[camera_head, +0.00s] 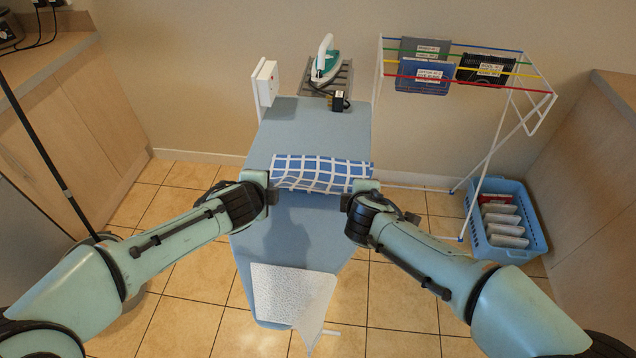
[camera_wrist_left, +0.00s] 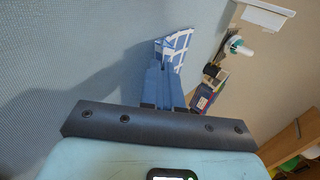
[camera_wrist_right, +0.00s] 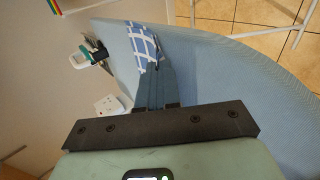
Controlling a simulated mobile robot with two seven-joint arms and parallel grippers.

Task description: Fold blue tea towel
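The blue tea towel (camera_head: 320,172), checked with white lines, lies as a narrow strip across the ironing board (camera_head: 285,125). My left gripper (camera_head: 270,184) is at the towel's left end and my right gripper (camera_head: 366,187) is at its right end. In the left wrist view the fingers (camera_wrist_left: 165,75) are together with the towel (camera_wrist_left: 176,46) at their tips. In the right wrist view the fingers (camera_wrist_right: 149,75) are also together, with the towel (camera_wrist_right: 144,44) at their tips. The cloth between the fingertips is hidden.
A white speckled cloth (camera_head: 292,290) hangs over the board's near end. An iron (camera_head: 325,60) stands on a rack at the far end. A drying rack (camera_head: 460,65) and a blue basket (camera_head: 530,215) stand at right. The board between towel and white cloth is clear.

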